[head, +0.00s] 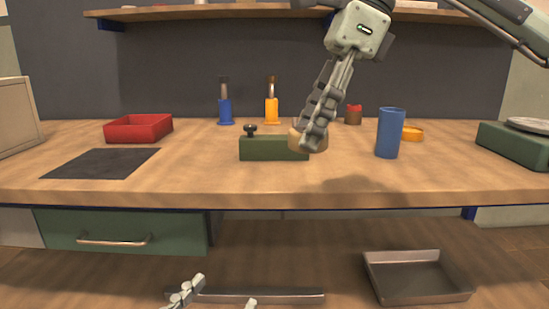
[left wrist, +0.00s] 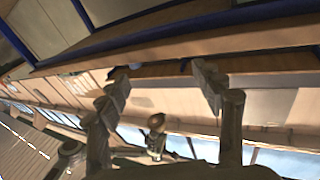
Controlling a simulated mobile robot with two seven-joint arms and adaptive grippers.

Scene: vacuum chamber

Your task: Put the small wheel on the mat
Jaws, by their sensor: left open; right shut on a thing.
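My right gripper (head: 314,138) hangs from above over the middle of the bench and is shut on a tan round piece, which looks like the small wheel (head: 295,137). The fingers hide much of the wheel, and a soft shadow lies on the bench below. The mat (head: 101,163) is a flat dark grey rectangle at the bench's left, bare, well to the left of the wheel. My left gripper (head: 216,299) is open and empty, low in front of the bench at the bottom edge. Its spread fingers also show in the left wrist view (left wrist: 160,92).
A green block with a black knob (head: 262,149) stands just left of the right gripper. A red tray (head: 138,128) is behind the mat. A blue cup (head: 390,133) stands to the right. Blue (head: 225,110) and orange (head: 271,109) tools stand behind. A metal tray (head: 417,278) lies below.

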